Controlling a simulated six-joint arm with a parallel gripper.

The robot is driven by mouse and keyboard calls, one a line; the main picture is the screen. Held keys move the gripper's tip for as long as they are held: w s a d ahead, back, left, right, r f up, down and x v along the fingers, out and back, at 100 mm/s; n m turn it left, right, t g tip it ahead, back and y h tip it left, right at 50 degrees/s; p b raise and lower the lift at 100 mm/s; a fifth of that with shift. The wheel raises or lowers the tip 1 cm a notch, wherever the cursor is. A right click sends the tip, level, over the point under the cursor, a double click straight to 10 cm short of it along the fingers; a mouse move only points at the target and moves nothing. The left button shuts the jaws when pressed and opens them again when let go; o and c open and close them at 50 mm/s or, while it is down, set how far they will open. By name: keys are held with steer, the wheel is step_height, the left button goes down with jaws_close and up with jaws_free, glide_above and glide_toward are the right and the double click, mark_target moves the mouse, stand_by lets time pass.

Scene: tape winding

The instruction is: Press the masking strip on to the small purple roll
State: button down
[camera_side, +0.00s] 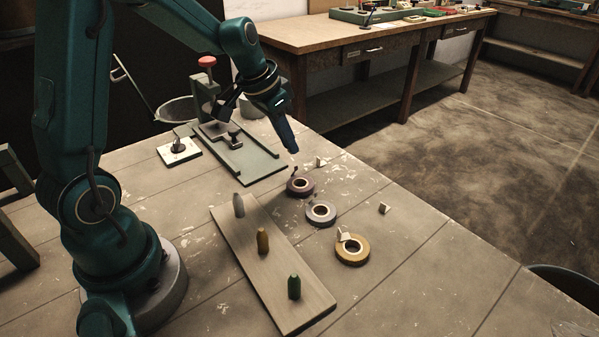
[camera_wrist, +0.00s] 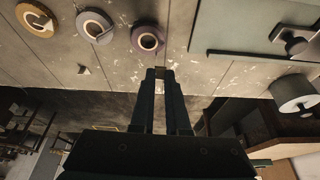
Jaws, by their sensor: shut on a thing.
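The small purple roll (camera_side: 300,187) lies flat on the workbench, its pale core showing. It also shows above the fingers in the wrist view (camera_wrist: 148,39). My gripper (camera_side: 292,149) points down, above and behind the roll, apart from it. Its fingers (camera_wrist: 160,73) are closed on a small pale piece, which looks like the masking strip; the fingers hide most of it. A small dark reddish bit (camera_side: 294,169) shows at the purple roll's back edge; I cannot tell what it is.
A grey-violet roll (camera_side: 320,214) and a yellow roll (camera_side: 352,250) lie nearer the front. Small pale blocks (camera_side: 383,208) (camera_side: 318,161) sit near the bench edge. A board (camera_side: 270,282) carries grey, yellow and green pegs. A metal plate (camera_side: 245,165) with clamps lies to the left.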

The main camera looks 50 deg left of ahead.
mark_target(295, 177)
steer(key=shift+f, duration=3)
steer(key=shift+w+f, duration=0.1)
steer(key=shift+f, duration=0.3)
steer(key=shift+c, duration=2.2)
jaws_free()
steer(key=shift+w+d+r, duration=0.1)
steer(key=shift+r, duration=0.4)
steer(key=shift+w+d+r, duration=0.1)
steer(key=shift+r, duration=0.35)
steer(key=shift+s+a+r, duration=0.15)
steer(key=shift+a+r, duration=0.05)
steer(key=shift+r, duration=1.9)
